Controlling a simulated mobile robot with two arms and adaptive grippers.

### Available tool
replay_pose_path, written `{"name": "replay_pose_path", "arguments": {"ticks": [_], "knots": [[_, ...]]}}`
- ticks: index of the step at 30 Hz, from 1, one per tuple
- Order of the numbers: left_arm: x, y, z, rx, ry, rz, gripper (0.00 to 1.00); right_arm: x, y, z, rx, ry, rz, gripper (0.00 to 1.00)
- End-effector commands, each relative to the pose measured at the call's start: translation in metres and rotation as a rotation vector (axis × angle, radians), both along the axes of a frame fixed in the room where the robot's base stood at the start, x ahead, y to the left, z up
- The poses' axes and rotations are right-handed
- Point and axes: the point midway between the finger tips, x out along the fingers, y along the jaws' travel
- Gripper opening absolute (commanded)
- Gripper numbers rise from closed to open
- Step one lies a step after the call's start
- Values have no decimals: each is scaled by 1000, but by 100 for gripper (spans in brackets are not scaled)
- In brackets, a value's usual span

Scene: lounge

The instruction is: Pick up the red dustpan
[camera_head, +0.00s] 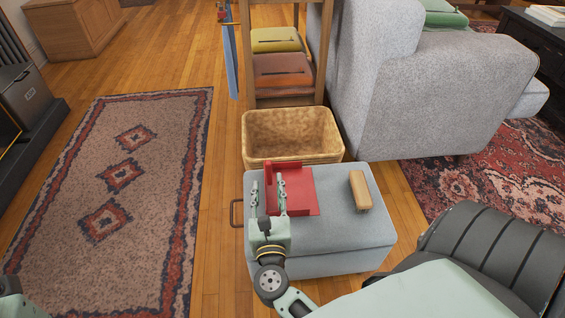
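The red dustpan (303,194) lies on top of the grey ottoman (335,233), towards its back left. My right gripper (268,190) is over the dustpan's left part, its two fingers apart and pointing away from me. Its right finger overlaps the red pan in the picture, and its left finger shows just left of the pan. A strip of red shows between the fingers. I cannot tell whether either finger touches it. My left gripper is not in view; only a pale green bit of my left arm shows at the lower left corner.
A wooden block or brush (360,190) lies on the ottoman's right side. A wicker basket (291,132) stands behind the ottoman, before a wooden shelf with folded cloths (283,71). A grey sofa (410,100) is at right. The patterned rug (95,230) at left is clear.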

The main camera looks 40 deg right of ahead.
Motion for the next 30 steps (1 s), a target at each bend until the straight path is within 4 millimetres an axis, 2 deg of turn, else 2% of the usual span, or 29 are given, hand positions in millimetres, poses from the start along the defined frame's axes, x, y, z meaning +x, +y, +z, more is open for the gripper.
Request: {"name": "replay_pose_path", "arguments": {"ticks": [15, 24, 30], "knots": [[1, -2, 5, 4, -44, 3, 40, 53, -41, -2, -1, -4, 2, 36], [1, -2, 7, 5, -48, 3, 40, 57, -44, -1, 0, -2, 1, 36], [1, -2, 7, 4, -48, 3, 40, 57, -44, -1, 0, -2, 1, 19]]}}
